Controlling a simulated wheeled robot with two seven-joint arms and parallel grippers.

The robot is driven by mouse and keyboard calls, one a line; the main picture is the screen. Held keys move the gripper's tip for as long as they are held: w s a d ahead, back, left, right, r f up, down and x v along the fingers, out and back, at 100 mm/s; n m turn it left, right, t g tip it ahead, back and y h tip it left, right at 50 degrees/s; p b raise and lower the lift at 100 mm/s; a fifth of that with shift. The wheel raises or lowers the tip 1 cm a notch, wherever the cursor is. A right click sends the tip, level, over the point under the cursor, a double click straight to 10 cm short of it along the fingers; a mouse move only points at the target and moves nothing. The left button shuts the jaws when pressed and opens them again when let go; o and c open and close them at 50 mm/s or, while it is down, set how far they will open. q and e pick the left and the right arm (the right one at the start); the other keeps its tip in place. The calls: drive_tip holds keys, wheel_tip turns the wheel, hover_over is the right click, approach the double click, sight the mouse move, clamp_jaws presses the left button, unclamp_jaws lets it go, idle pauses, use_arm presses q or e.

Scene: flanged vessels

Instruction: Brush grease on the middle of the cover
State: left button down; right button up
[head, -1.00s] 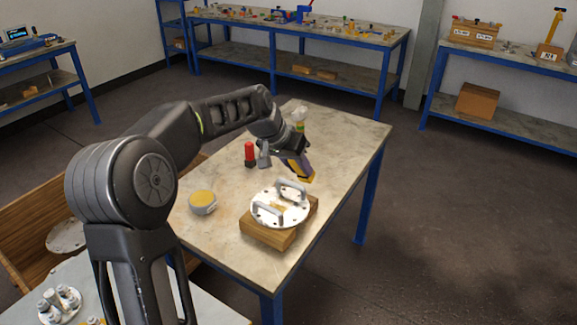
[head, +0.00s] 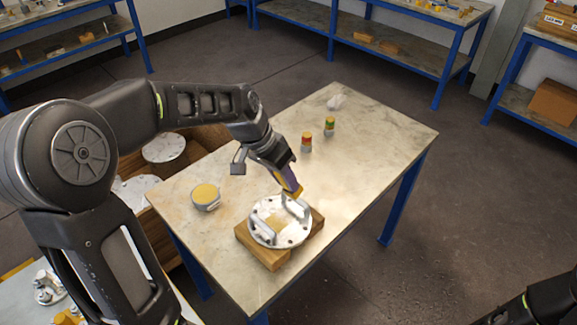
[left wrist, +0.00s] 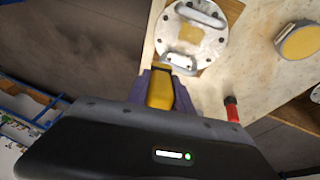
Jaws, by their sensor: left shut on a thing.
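The cover (head: 262,237) is a round pale metal disc with two raised handles and holes around its rim. It lies on a wooden block on the table; its middle shows a tan-yellow patch in the left wrist view (left wrist: 190,33), and I cannot tell if this is grease. My left gripper (head: 287,180) has purple fingers shut on a yellow brush (left wrist: 160,92). The brush points down by the cover's far handle; I cannot tell whether it touches. A round tin with a yellow top (head: 205,194) stands left of the cover. My right gripper does not show.
The table's right part is clear. A wooden crate (head: 200,145) with metal discs stands to the left.

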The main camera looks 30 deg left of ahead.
sight(285, 192)
use_arm(q)
drive_tip(key=shift+s+r, duration=0.15)
drive_tip(key=shift+s, duration=0.05)
drive_tip(key=shift+w, duration=0.1)
drive_tip(key=shift+f+b, duration=1.75)
drive_tip(key=shift+f, duration=0.85)
